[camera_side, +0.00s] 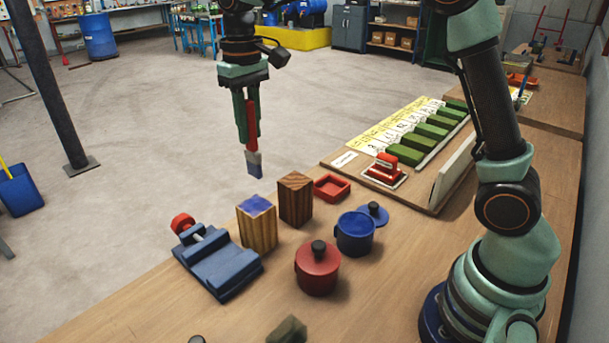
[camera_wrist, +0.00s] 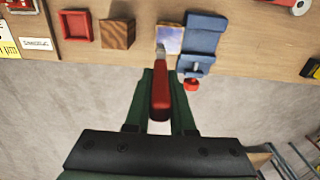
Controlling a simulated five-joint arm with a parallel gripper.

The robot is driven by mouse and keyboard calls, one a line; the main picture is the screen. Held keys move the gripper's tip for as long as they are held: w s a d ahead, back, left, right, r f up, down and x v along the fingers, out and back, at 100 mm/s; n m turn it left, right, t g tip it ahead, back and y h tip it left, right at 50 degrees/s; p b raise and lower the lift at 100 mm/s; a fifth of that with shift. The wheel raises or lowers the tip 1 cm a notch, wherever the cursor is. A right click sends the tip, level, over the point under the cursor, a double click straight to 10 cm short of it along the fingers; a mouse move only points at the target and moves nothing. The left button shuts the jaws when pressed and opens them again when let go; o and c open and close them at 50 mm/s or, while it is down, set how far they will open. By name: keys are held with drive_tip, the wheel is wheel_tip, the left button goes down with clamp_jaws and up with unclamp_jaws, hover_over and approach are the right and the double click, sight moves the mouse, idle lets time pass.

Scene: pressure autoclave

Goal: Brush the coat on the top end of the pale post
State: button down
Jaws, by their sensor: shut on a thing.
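My gripper (camera_side: 247,135) is shut on a brush (camera_side: 253,130) with a red handle, a grey ferrule and blue bristles pointing down. The brush hangs in the air above the pale post (camera_side: 258,230), its tip clear of the post's top. The pale post stands upright on the bench, with a blue patch over part of its top end. In the wrist view the brush (camera_wrist: 160,98) points at the pale post (camera_wrist: 172,40), its tip overlapping the top's left edge. A blue pot (camera_side: 355,236) stands open, its lid (camera_side: 373,214) lying beside it.
A dark wooden post (camera_side: 295,200) stands close right of the pale post. A blue vise (camera_side: 218,264) lies to its left. A red lidded pot (camera_side: 317,272), a red tray (camera_side: 332,187) and a board with green blocks (camera_side: 405,154) are also on the bench.

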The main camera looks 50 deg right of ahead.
drive_tip(key=shift+r, duration=1.1)
